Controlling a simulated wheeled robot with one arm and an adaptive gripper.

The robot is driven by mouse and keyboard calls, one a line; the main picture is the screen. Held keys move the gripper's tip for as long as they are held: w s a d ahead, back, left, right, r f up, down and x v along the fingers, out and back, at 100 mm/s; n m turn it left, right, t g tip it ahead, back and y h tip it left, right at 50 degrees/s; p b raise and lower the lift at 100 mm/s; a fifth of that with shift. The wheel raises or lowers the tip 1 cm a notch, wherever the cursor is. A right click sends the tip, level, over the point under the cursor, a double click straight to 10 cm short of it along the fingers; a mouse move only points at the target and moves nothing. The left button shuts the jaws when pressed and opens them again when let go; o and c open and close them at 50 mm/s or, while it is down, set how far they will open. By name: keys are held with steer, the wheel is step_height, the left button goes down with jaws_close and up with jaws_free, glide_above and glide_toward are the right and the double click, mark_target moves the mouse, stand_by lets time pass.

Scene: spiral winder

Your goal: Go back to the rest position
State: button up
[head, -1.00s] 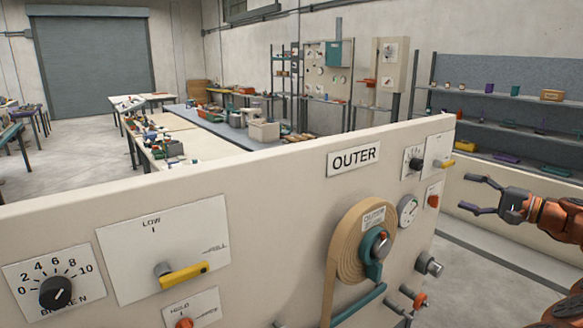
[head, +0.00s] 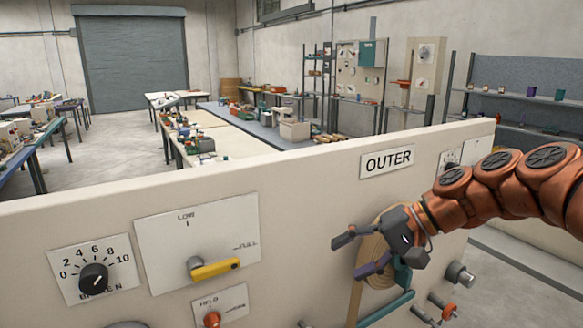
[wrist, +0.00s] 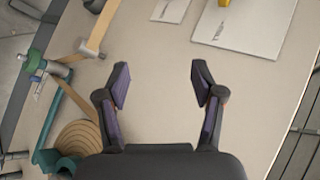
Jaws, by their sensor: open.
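My gripper (head: 358,256) is open and empty in the head view. It is in front of the panel (head: 300,190) of the winder, below the OUTER sign (head: 388,161). It hides much of the tan tape roll (head: 372,240) and its teal holder (head: 403,274). In the wrist view my gripper (wrist: 159,82) shows two spread fingers with purple pads and nothing between them. The roll (wrist: 82,138) is at the lower left there, with tape running up from it.
A black dial (head: 93,277), a yellow-handled lever (head: 215,268) and a red knob (head: 212,319) are on the panel's left. Grey and orange knobs (head: 448,311) stick out at the lower right. Workbenches (head: 205,142) stand behind the panel.

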steer(key=s+a+f+n+g+h, duration=0.1)
steer(key=s+a+f+h, duration=0.2)
steer(key=s, duration=0.4)
steer(key=s+d+f+g+h, duration=0.1)
steer(key=s+d+f+h, duration=0.2)
steer(key=s, duration=0.7)
steer(key=s+d+f+n+g+h, duration=0.1)
steer(key=s+d+f+h, duration=0.3)
steer(key=s+d+f, duration=0.3)
steer(key=s+f, duration=0.3)
steer(key=shift+s+f, duration=0.25)
steer(key=shift+s, duration=0.15)
